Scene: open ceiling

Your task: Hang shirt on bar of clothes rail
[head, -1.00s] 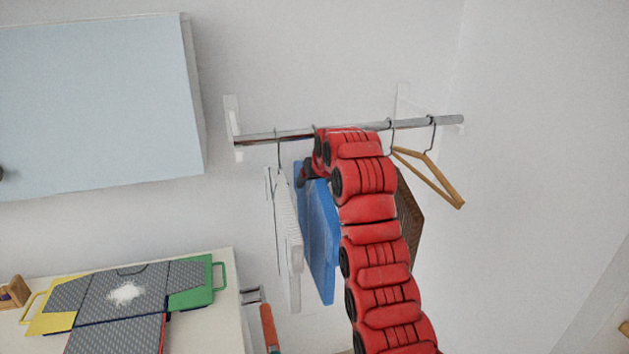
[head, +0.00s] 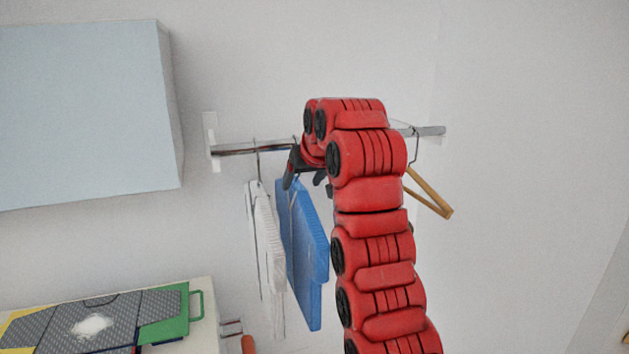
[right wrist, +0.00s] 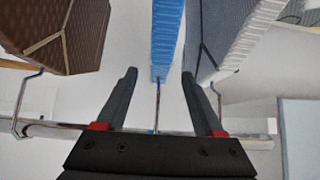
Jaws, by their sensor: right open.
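A metal clothes rail bar (head: 232,150) is fixed to the wall. A blue shirt (head: 303,255) hangs below it on a hanger, with its hook on the bar; its top edge also shows in the right wrist view (right wrist: 167,35). My right gripper (head: 306,172) is beside the bar, above the blue shirt. In the right wrist view the right gripper (right wrist: 159,75) is open, with the blue shirt's thin hook (right wrist: 157,105) between its fingers, not gripped. My red right arm hides part of the bar. My left gripper is in neither view.
A white-grey shirt (head: 265,245) hangs left of the blue one. A brown garment (right wrist: 75,40) hangs on the other side. A wooden hanger (head: 430,195) hangs at the bar's right. A pale blue cabinet (head: 85,110) and a table (head: 200,325) are at left.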

